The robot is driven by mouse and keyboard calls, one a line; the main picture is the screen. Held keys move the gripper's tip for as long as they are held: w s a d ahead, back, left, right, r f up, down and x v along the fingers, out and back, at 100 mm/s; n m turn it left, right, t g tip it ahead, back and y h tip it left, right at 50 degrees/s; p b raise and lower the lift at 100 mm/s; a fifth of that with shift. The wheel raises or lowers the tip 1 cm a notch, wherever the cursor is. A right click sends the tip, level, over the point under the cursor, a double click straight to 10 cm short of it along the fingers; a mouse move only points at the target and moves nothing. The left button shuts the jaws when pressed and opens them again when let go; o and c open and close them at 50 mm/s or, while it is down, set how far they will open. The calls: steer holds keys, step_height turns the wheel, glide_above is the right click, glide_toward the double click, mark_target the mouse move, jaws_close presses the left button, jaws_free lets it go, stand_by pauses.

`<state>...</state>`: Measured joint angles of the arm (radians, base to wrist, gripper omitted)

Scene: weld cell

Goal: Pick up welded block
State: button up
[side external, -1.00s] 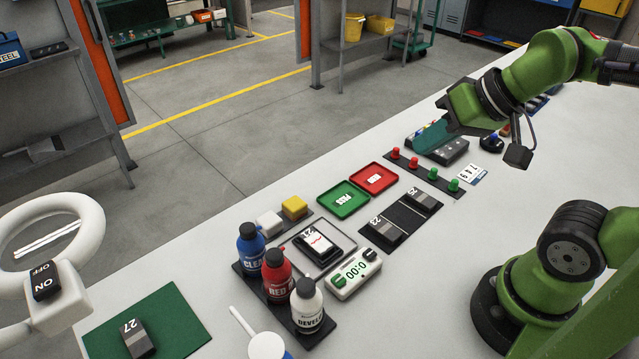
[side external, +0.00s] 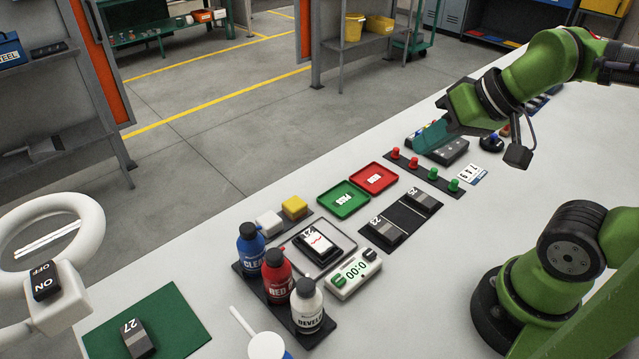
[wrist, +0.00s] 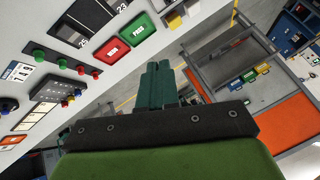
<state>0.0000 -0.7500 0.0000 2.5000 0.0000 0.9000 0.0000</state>
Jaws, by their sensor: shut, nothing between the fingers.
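Several grey welded blocks lie on the white table. In the side external view, block 27 (side external: 137,338) lies on the green mat (side external: 178,309) at the lower left. Block 23 (side external: 384,234) and block 25 (side external: 425,201) lie on a black strip right of centre. My gripper (side external: 428,138) is at the upper right, above the dark box with knobs and well away from the blocks. In the wrist view its green fingers (wrist: 159,80) are together with nothing between them.
Blue (side external: 250,244), red (side external: 277,275) and white (side external: 307,305) bottles stand left of the timer (side external: 355,273). Green (side external: 343,199) and red (side external: 374,178) trays lie behind the strip. A white ring lamp (side external: 50,255) stands at far left.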

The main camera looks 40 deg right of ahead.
steer(key=o, duration=1.2)
steer(key=n+g+h, duration=0.2)
steer(key=n+g, duration=0.2)
steer(key=g, duration=0.3)
glide_above(315, 240)
step_height(315, 240, down, 7)
steer(key=f, duration=1)
steer(key=shift+d+f, duration=0.25)
steer(key=shift+a+f, duration=0.15)
steer(key=shift+f, duration=1.3)
steer(key=shift+a+f, duration=0.1)
steer(key=shift+f, duration=1.3)
